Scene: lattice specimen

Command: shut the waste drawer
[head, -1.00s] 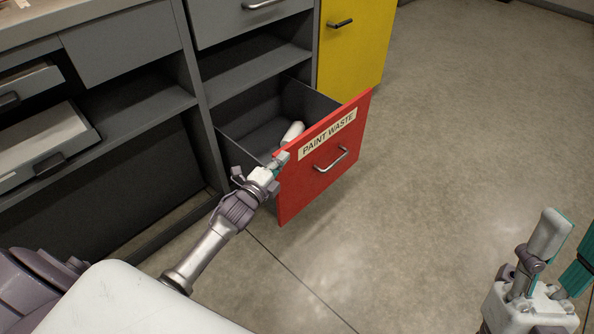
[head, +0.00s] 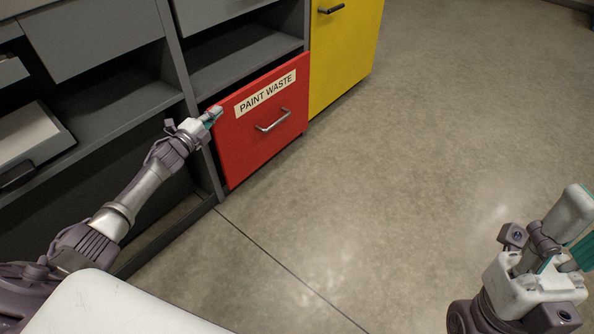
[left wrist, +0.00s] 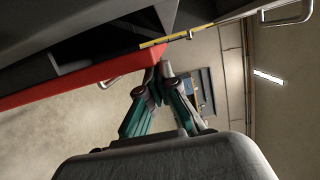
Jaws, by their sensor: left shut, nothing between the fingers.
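The waste drawer has a red front (head: 262,122) with a "PAINT WASTE" label and a silver bar handle. In the left wrist view the fingertips (left wrist: 162,70) are by the end of the red front (left wrist: 85,82), seen edge-on; contact is unclear. My right gripper (head: 578,225) is at the right edge, away from the drawer, partly cut off.
A yellow cabinet door (head: 345,55) with a dark handle stands right of the drawer. An open shelf (head: 245,58) is above it. At left, a grey drawer (head: 30,140) sticks out near my left arm. The floor (head: 400,160) in front is clear.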

